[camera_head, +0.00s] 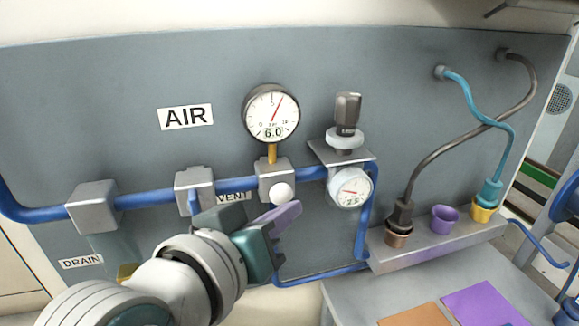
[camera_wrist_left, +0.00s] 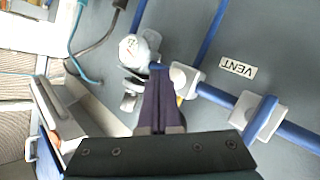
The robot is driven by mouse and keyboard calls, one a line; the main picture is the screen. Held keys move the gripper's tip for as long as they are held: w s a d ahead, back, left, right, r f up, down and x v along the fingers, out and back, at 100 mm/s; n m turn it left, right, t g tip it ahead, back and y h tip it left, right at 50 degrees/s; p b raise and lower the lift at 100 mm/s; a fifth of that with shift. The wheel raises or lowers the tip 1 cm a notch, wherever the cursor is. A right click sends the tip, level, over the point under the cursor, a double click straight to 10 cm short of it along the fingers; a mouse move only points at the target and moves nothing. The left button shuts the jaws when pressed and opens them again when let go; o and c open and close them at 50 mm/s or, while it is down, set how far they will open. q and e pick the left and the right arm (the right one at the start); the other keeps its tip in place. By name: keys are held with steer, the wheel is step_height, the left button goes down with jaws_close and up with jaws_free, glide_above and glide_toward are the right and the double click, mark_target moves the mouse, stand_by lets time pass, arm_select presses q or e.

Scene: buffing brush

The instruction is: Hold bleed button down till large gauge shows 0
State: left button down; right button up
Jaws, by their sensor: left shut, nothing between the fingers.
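A round white button (camera_head: 282,192) sticks out from the front of that block. My left gripper (camera_head: 291,211) is shut and empty, its purple-lit fingertips just below and right of the button; I cannot tell if they touch it. In the left wrist view the closed fingers (camera_wrist_left: 160,85) point toward the block (camera_wrist_left: 185,78); the button is not clearly seen there. My right gripper is not in view.
A regulator with a small gauge (camera_head: 350,188) sits right of the block. A VENT label (camera_head: 233,197) is left of it. Right, a ledge (camera_head: 410,250) holds cups and hose ends. A bench with orange and purple sheets (camera_head: 484,305) is below.

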arm_select(q)
steer(key=shift+w+a, duration=0.15)
steer(key=shift+w, duration=0.25)
steer(key=shift+w+a+b, duration=0.15)
steer(key=shift+w+b, duration=0.15)
steer(key=shift+w, duration=0.2)
stand_by(0.8)
steer(key=shift+s, duration=0.1)
stand_by(3.5)
steer(key=shift+s+d+p, duration=0.3)
steer(key=shift+s+p, duration=0.4)
steer(key=shift+s, duration=0.1)
